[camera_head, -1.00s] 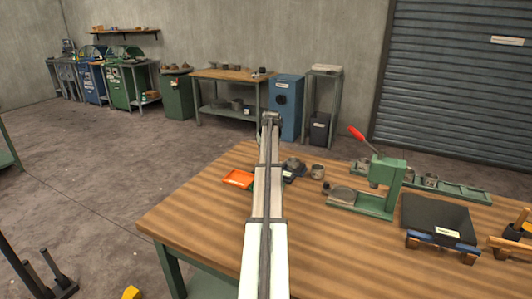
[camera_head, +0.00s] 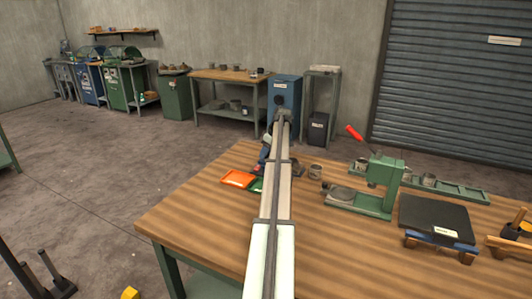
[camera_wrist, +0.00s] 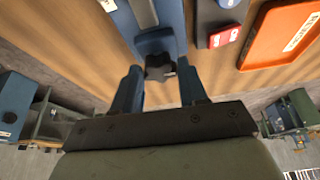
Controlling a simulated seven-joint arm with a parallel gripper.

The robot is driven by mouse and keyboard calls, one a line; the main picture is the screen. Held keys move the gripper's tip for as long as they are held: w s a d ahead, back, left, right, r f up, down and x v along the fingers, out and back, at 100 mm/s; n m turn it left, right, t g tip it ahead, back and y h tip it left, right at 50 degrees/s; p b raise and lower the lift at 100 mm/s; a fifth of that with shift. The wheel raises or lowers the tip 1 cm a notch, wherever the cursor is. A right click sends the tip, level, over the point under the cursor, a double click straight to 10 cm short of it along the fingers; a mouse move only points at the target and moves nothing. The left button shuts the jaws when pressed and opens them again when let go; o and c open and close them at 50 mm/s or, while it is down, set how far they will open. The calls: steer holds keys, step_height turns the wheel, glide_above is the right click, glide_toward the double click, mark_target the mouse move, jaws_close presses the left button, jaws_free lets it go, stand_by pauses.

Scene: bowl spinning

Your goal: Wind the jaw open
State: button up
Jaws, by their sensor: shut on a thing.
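A blue vise (camera_wrist: 150,40) with a bare metal bar (camera_wrist: 143,12) lies ahead of my gripper in the wrist view. Its black star-shaped knob (camera_wrist: 158,73) sits at the near end of the blue body. My gripper (camera_wrist: 160,68) has its blue fingers on either side of the knob and is shut on it. In the head view my arm covers most of this spot. Only a small blue part (camera_head: 264,155) shows left of the arm, and the fingers and knob cannot be made out there. How far the jaw stands open cannot be told.
A cup (camera_head: 315,171), a green press (camera_head: 375,190) and a black plate (camera_head: 435,215) stand to the right. The table's front left (camera_head: 200,225) is clear.

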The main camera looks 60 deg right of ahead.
steer(key=shift+n, duration=0.5)
steer(key=o, duration=1.1)
steer(key=shift+c, duration=0.2)
steer(key=v, duration=1.3)
steer(key=shift+d+r, duration=0.3)
steer(key=shift+r, duration=0.1)
